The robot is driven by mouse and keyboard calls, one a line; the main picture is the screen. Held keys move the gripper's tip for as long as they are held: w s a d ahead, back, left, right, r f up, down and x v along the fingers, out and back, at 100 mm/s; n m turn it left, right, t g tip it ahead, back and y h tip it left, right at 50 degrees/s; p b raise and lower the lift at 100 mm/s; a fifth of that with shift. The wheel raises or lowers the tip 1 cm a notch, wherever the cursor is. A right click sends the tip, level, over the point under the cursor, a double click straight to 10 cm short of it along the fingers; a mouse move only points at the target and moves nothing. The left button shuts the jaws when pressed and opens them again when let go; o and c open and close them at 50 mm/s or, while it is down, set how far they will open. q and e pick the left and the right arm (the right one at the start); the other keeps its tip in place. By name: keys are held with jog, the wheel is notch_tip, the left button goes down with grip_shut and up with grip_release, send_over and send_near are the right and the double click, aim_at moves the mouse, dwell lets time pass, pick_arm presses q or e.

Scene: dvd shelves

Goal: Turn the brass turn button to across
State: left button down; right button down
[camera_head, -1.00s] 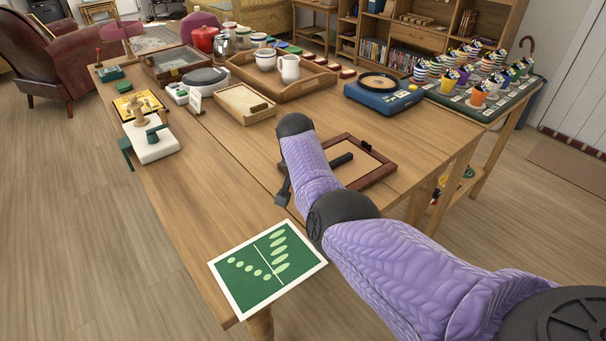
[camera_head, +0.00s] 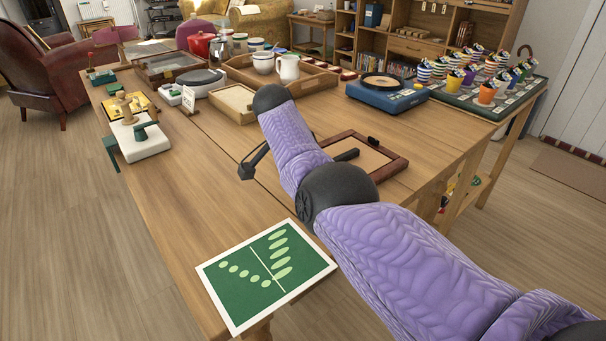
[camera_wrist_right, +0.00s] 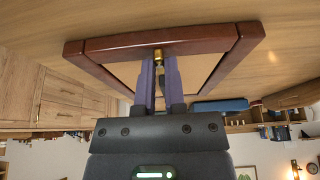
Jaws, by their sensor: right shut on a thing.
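A picture frame with a dark red-brown wooden border (camera_head: 397,163) and a tan panel (camera_head: 366,163) lies on the table in the head view, partly behind my right arm. In the right wrist view the frame (camera_wrist_right: 110,43) spans the top. The brass turn button (camera_wrist_right: 159,57) shows there as a small piece at the frame's inner edge. My right gripper (camera_wrist_right: 159,68) is shut on it, one purple finger on each side. The fingers hide most of the button, so its angle is hard to tell. My left gripper is not in view.
A green card with pale ovals (camera_head: 240,280) lies at the table's near edge. A blue turntable (camera_head: 388,95), wooden trays (camera_head: 318,82) and a white block with a green handle (camera_head: 140,140) stand farther back.

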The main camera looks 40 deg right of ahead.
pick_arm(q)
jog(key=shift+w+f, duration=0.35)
pick_arm(e)
jog(key=c, duration=0.7)
grip_release()
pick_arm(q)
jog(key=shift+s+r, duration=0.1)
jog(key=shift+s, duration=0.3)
